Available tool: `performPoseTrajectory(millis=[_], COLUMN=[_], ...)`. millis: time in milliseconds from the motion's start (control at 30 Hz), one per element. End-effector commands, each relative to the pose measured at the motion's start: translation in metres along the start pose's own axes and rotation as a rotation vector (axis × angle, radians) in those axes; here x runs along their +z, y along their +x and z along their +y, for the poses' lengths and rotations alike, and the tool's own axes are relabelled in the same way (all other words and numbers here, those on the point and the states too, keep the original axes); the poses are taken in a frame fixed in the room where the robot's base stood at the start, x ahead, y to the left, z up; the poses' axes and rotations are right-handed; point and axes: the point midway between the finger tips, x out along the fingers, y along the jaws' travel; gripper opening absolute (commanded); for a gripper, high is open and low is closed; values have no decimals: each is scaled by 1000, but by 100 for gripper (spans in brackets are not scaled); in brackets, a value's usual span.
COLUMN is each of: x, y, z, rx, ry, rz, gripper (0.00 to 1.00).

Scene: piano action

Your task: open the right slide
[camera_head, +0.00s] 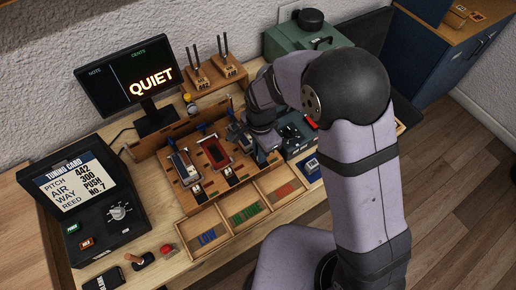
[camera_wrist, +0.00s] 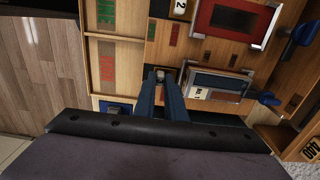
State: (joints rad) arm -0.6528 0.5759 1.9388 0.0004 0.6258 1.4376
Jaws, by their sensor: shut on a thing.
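The right slide (camera_wrist: 220,84), a pale metal frame with a dark blue panel and a white label, lies in the wooden action board in the wrist view. My gripper (camera_wrist: 160,74) has its two blue fingers close together at the slide's tray-side end. It is shut on a small grey part there, which looks like the slide's handle; the fingers partly hide it. In the head view my wrist covers most of this slide, and the fingertips cannot be made out. The middle slide with a red panel (camera_head: 214,152) and the left slide (camera_head: 183,166) lie to its left.
A three-part wooden tray (camera_head: 234,226) with blue, green and red strips lies in front of the board. A tuning card box (camera_head: 94,205) stands at left, a monitor reading QUIET (camera_head: 125,77) behind. A green case (camera_head: 298,40) stands at the back.

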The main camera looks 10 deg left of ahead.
Motion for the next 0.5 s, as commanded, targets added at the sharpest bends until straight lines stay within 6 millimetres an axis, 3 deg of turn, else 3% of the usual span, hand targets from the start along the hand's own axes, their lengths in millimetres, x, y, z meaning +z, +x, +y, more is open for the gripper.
performPoseTrajectory(millis=[200,500], x=[0,0], y=[0,0], z=[25,29], rx=[3,6], ry=[0,0], rz=[0,0], gripper=[0,0])
